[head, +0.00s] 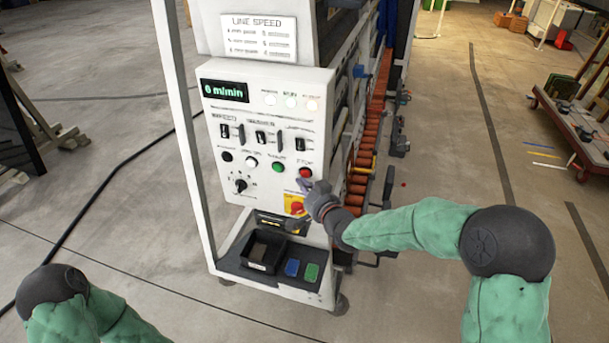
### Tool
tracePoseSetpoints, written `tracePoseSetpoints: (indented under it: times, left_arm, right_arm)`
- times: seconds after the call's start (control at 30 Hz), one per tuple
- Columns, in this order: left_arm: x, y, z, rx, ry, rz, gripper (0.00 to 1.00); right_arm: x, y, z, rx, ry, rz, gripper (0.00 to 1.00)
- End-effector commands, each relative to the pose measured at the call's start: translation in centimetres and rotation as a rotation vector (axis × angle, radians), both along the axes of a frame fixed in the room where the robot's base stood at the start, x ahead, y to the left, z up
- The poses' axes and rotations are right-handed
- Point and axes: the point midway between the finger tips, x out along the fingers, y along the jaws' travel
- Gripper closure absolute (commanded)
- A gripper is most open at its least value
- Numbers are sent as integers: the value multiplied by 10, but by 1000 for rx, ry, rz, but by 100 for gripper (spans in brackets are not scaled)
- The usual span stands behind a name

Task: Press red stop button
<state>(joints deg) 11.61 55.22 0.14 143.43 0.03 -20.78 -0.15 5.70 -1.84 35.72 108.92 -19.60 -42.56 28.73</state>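The red stop button (305,172) is a small round red button at the right end of the button row on the white control panel (225,105), under a "STOP" label. A green button (278,167) sits to its left, then a white one and a black one. My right gripper (306,185) is just below the red button in the picture, its fingertips pointing up at it. I cannot tell whether they touch it or whether the fingers are open. The panel's display (225,90) reads 0 m/min. My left gripper is out of view; only part of my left arm shows at bottom left.
A larger red button on a yellow plate (296,206) sits below, close beside my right gripper. A shelf under the panel holds a black bin (264,250), a blue pad (292,267) and a green pad (311,272). A roller conveyor (367,145) runs behind. Floor on the left is mostly clear.

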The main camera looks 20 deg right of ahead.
Motion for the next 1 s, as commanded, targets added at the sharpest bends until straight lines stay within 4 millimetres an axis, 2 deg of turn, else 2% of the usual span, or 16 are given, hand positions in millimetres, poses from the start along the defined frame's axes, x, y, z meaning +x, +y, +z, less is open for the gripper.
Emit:
tracePoseSetpoints:
  times: [0.43, 1.0]
  left_arm:
    - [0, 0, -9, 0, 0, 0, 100]
    - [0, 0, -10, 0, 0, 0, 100]
  right_arm:
    - [6, -5, -1, 0, -1, -1, 100]
    - [8, -6, 0, 0, 0, 0, 100]
